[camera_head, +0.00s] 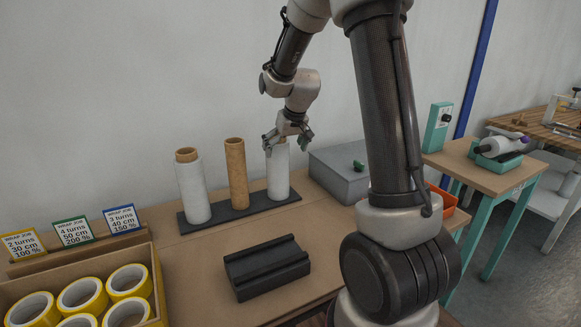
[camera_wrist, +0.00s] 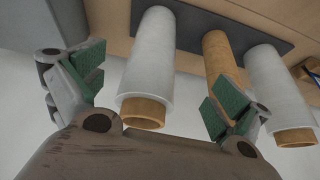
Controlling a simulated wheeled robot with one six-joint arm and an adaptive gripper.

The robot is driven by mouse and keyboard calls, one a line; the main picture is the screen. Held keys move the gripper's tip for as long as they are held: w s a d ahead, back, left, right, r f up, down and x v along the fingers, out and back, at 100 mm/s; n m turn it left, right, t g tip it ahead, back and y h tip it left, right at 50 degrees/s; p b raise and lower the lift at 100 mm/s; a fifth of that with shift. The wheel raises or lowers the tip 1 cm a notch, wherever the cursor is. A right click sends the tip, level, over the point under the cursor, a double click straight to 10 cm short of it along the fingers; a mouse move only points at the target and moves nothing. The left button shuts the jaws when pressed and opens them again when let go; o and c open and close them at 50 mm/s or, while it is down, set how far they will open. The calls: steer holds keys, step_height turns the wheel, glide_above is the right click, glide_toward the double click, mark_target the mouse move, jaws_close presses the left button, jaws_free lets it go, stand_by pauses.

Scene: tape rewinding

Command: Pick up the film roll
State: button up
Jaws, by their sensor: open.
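Two white film rolls and a bare brown core (camera_head: 237,175) stand upright on a dark rack (camera_head: 245,209) at the back of the table. My gripper (camera_head: 288,143) is at the top of the right film roll (camera_head: 278,175). In the wrist view that roll (camera_wrist: 148,65) shows between my open fingers (camera_wrist: 157,88), with its brown core end towards the camera. I cannot tell whether the fingers touch it. The other film roll (camera_head: 193,192) stands at the rack's left end and shows at the right of the wrist view (camera_wrist: 275,85).
A black grooved block (camera_head: 267,268) lies in front of the rack. A carton (camera_head: 155,290) of yellow tape rolls and three labelled cards (camera_head: 73,231) are at left. Bare table lies around the block.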

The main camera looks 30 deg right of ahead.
mark_target(282, 144)
steer(key=w+r, duration=0.1)
steer(key=w+r+t, duration=0.1)
steer(key=shift+w+d+r, duration=0.1)
steer(key=shift+w+d, duration=0.25)
steer(key=shift+d, duration=0.05)
steer(key=shift+w+t, duration=0.3)
steer(key=shift+w, duration=0.05)
steer(key=x, duration=0.7)
steer(key=shift+f, duration=0.2)
steer(key=c, duration=2.1)
steer(key=shift+r, duration=0.1)
